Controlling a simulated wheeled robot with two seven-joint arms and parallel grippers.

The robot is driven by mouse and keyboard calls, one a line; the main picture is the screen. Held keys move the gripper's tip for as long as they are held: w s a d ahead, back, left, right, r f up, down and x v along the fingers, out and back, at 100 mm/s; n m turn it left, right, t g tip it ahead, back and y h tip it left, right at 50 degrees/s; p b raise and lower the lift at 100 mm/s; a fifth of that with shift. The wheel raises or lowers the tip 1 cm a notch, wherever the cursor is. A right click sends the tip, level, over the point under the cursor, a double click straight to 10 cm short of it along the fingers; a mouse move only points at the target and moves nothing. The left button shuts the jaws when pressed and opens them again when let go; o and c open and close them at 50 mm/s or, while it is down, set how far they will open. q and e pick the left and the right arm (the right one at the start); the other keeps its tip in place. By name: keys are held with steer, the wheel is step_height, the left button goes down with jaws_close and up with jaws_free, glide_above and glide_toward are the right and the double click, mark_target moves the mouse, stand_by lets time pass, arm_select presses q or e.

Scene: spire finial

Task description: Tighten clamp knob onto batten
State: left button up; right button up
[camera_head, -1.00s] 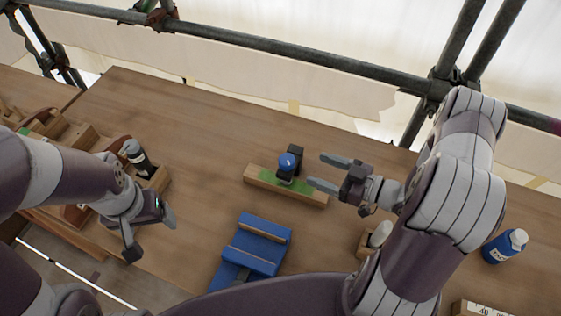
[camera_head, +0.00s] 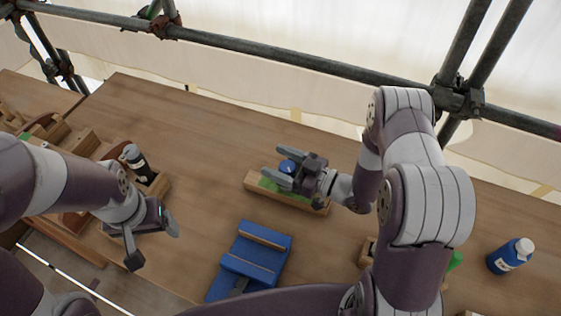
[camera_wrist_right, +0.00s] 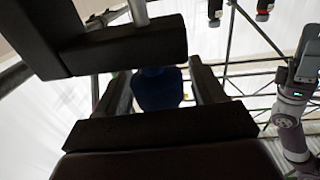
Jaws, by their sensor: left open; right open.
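The blue clamp knob (camera_head: 287,166) is on a dark clamp at the wooden batten (camera_head: 316,207), which has a green patch. The batten lies on the bench near its middle. My right gripper (camera_head: 272,161) is open, with one finger on each side of the knob. In the right wrist view the knob (camera_wrist_right: 157,91) shows between the two dark fingers (camera_wrist_right: 160,88), with gaps beside it. The gripper hides most of the clamp and part of the batten in the head view. My left gripper (camera_head: 154,245) is open and empty at the left, away from the batten.
A blue fixture (camera_head: 251,255) stands in front of the batten. A dark bottle (camera_head: 138,162) stands in a wooden holder at the left. A blue bottle (camera_head: 510,256) is at the right. Scaffold tubes (camera_head: 300,65) run behind the bench (camera_head: 200,120). The bench's back left is clear.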

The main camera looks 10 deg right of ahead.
steer(key=c, duration=1)
steer(key=shift+s, duration=0.1)
steer(key=shift+m+t+h, duration=0.3)
